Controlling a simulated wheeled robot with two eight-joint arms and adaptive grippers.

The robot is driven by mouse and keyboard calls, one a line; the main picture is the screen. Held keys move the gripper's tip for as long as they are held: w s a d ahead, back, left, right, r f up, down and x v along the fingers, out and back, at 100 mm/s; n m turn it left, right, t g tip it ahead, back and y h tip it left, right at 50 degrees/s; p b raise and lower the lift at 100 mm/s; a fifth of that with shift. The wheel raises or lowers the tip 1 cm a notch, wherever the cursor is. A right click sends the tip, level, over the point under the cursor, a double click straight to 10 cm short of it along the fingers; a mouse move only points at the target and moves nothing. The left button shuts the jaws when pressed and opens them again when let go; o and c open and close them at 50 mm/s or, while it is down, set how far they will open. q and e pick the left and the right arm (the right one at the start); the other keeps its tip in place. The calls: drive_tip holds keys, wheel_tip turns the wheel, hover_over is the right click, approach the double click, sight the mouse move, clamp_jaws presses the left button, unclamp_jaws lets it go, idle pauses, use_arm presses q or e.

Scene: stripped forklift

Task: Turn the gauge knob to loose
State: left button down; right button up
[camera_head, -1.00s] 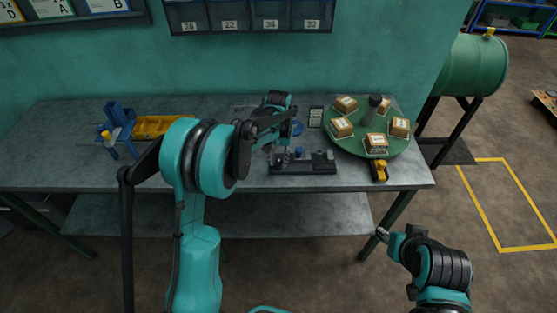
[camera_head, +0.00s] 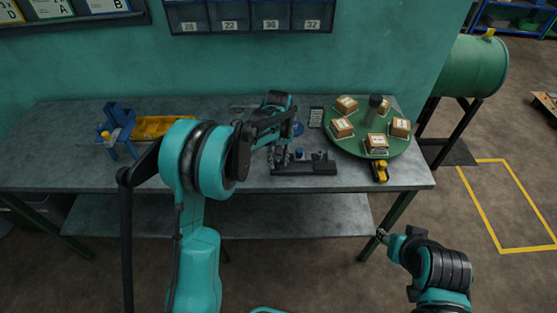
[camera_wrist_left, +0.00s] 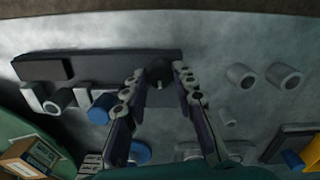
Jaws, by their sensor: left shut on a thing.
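The gauge is a dark, long block (camera_head: 318,168) near the front edge of the workbench; it also shows in the left wrist view (camera_wrist_left: 95,66). At one end of it is a grey round knob (camera_wrist_left: 158,76) with a small raised mark. My left gripper (camera_wrist_left: 160,72) has its fingertips on both sides of this knob and is shut on it. In the head view my left gripper (camera_head: 279,158) reaches down at the gauge's left end and hides the knob. My right gripper (camera_head: 383,236) hangs off the bench's front right, too small to tell its jaws.
A blue cylinder (camera_wrist_left: 100,108) stands beside the gauge, close to one finger. A green round tray (camera_head: 340,140) with several boxes is to the right. Loose grey rings (camera_wrist_left: 241,76) lie on the bench. A blue holder (camera_head: 118,128) and a yellow bin (camera_head: 158,126) are at the left.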

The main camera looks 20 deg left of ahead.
sight(279, 163)
use_arm(q)
drive_tip(key=c, duration=1.2)
unclamp_jaws()
drive_tip(key=shift+r, duration=0.1)
wheel_tip(279, 163, up, 12)
